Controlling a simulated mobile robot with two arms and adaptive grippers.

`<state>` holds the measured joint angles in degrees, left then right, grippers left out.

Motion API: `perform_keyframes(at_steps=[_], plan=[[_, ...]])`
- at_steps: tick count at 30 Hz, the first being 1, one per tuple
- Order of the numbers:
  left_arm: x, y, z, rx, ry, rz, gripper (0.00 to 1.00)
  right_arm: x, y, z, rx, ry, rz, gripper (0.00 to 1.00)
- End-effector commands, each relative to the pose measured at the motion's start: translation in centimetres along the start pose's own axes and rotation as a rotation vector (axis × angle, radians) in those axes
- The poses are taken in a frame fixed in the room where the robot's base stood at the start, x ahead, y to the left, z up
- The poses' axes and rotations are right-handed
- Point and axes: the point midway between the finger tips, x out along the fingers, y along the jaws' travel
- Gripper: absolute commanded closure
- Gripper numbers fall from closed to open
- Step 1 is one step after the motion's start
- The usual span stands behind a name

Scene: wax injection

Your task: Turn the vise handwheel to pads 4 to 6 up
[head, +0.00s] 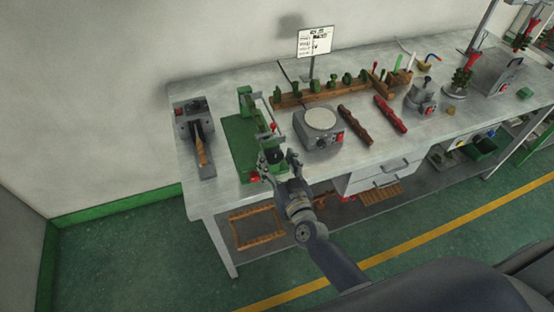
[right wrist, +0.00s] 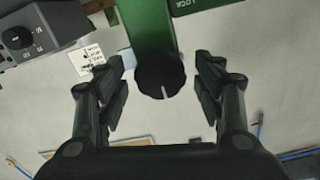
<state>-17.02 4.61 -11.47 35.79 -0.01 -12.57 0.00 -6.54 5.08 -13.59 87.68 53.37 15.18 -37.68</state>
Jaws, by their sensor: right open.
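The green vise (head: 238,142) stands on the workbench in the head view, with its base plate to the left of my right gripper (head: 274,160). In the right wrist view, a black round handwheel (right wrist: 160,76) with a white mark at its lower rim sits at the end of a green bar (right wrist: 148,25). My right gripper (right wrist: 165,62) is open, with one finger on each side of the handwheel and a visible gap on both sides. In the head view my gripper covers the handwheel. My left gripper is not in view. The pad numbers cannot be read.
A hot plate (head: 320,118) stands right of the vise, and a grey device (head: 194,118) with a wooden handle stands left. A wooden rack (head: 290,101) with green pieces is behind. Dark red bars (head: 354,125) lie farther right. The bench's front edge (head: 215,212) is close.

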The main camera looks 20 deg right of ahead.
Motion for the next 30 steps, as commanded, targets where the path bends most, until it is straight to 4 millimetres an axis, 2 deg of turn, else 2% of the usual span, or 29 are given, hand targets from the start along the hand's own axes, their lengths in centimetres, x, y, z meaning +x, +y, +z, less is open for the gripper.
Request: perform_keyframes(at_steps=[7, 8, 13, 30], plan=[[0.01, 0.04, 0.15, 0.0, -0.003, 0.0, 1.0, 0.05, 0.01, 0.05, 0.0, -0.001, 0.0, 0.38], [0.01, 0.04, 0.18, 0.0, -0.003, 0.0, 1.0, 0.05, 0.01, 0.05, 0.0, -0.001, 0.0, 0.42], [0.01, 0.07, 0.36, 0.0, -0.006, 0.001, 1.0, 0.04, 0.01, 0.04, 0.0, -0.001, 0.0, 0.81], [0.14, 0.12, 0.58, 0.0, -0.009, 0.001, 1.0, 0.04, 0.02, 0.05, 0.066, 0.0, 0.001, 0.82]])
